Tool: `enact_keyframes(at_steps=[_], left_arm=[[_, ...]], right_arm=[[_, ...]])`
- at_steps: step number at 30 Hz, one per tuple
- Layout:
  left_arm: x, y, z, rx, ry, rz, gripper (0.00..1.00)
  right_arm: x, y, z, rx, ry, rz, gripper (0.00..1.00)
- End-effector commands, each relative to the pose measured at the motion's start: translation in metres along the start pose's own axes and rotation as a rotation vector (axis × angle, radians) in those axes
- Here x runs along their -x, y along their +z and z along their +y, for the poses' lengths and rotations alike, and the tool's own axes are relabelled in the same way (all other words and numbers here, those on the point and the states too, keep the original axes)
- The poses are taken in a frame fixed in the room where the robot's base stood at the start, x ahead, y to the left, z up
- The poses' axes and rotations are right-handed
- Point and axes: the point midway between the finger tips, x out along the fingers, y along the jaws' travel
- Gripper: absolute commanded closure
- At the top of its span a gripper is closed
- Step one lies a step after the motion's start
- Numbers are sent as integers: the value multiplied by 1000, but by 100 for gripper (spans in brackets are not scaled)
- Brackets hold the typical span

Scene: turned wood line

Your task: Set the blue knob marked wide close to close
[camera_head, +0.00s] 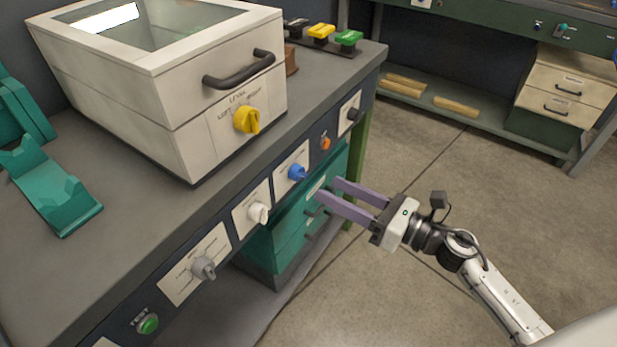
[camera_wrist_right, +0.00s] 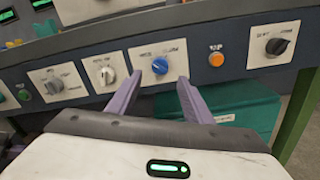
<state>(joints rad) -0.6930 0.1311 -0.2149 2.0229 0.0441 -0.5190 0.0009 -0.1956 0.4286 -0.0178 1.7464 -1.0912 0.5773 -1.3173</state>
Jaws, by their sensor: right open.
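The blue knob (camera_head: 297,172) sits on a white plate on the bench's front panel, between a white knob and an orange button. In the right wrist view the blue knob (camera_wrist_right: 160,66) shows straight ahead, between and beyond my fingertips, with small lettering on its plate (camera_wrist_right: 146,51) too blurred to read. My right gripper (camera_head: 326,189) is open and empty, its two purple fingers pointing at the panel, apart from the knob. It also shows in the right wrist view (camera_wrist_right: 160,80). My left gripper is not in view.
The panel also holds a white knob (camera_head: 258,212), a grey knob (camera_head: 204,267), a green button (camera_head: 148,323), an orange button (camera_head: 325,143) and a black knob (camera_head: 354,114). A lidded box with a yellow knob (camera_head: 246,120) stands above. Teal drawers (camera_head: 290,245) are below; floor right is free.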

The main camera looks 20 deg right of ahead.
Motion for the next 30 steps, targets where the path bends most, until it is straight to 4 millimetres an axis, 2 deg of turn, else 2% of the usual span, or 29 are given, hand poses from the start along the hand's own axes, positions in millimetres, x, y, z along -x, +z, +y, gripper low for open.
enact_keyframes(at_steps=[3, 10, 15, 23, 24, 26, 30], left_arm=[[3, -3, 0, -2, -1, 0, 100], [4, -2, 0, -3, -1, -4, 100], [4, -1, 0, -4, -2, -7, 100], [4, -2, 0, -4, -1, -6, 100], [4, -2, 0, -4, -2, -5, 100], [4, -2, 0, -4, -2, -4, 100], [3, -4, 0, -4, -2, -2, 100]], right_arm=[[-25, 3, 0, -2, 0, -4, 54], [-61, 2, 0, -6, -1, -4, 54], [-73, 1, 0, -5, -1, -2, 54], [-75, 0, 0, -6, -2, -1, 54], [-75, 0, 0, -6, -2, -1, 56], [-74, 0, 0, -6, -2, -1, 66], [-74, 0, 0, -6, -2, -2, 89]])
